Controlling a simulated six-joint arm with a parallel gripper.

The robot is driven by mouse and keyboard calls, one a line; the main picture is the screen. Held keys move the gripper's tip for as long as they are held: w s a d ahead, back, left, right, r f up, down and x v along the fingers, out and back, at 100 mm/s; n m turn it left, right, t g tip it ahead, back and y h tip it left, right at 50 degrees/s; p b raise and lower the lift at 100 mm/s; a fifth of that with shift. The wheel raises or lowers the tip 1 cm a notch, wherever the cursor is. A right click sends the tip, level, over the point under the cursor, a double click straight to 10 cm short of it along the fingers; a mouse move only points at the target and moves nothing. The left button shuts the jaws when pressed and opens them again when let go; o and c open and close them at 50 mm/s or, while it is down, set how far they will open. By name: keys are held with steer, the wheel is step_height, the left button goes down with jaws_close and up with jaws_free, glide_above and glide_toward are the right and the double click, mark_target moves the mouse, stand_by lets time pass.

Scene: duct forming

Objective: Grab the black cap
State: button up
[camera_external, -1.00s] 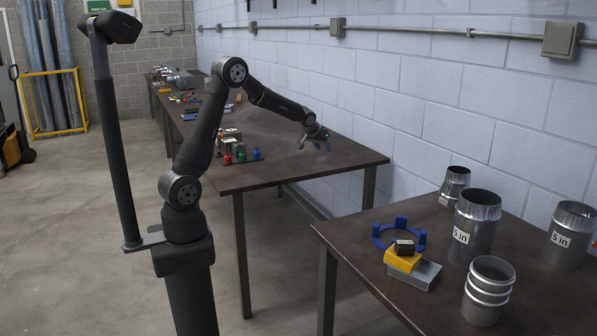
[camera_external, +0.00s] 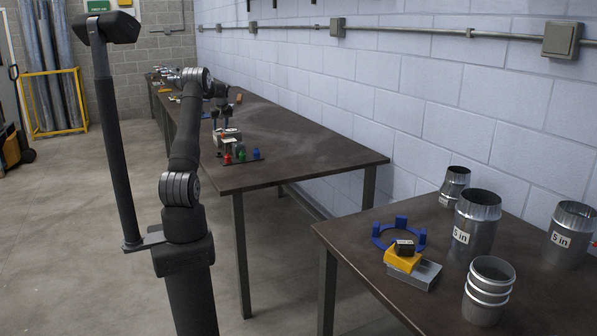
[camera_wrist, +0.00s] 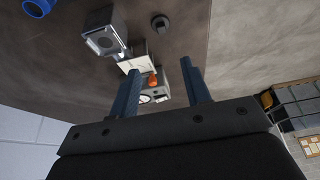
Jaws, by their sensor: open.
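A small dark round piece (camera_wrist: 160,22), which looks like the black cap, sits on the table near the top of the wrist view. I cannot pick it out in the external view. My gripper (camera_wrist: 160,72) is open, with its two blue-grey fingers apart and nothing held between them. The dark round piece lies beyond the fingertips, apart from them. In the external view my gripper (camera_external: 226,108) hangs over the long table (camera_external: 300,145), close to the small objects on its left side.
A grey box-like device (camera_wrist: 105,40) and another with an orange part (camera_wrist: 153,80) lie near the fingers. A blue round object (camera_wrist: 38,8) is at the upper left. Red (camera_external: 227,158), green (camera_external: 242,155) and blue (camera_external: 256,153) pieces stand near the table's left edge. The table's right part is clear.

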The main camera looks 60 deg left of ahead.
glide_above(219, 152)
steer(key=d, duration=0.2)
step_height(219, 152, down, 11)
steer(key=shift+w+r, duration=0.1)
steer(key=shift+x, duration=2.75)
steer(key=shift+a, duration=0.1)
jaws_close()
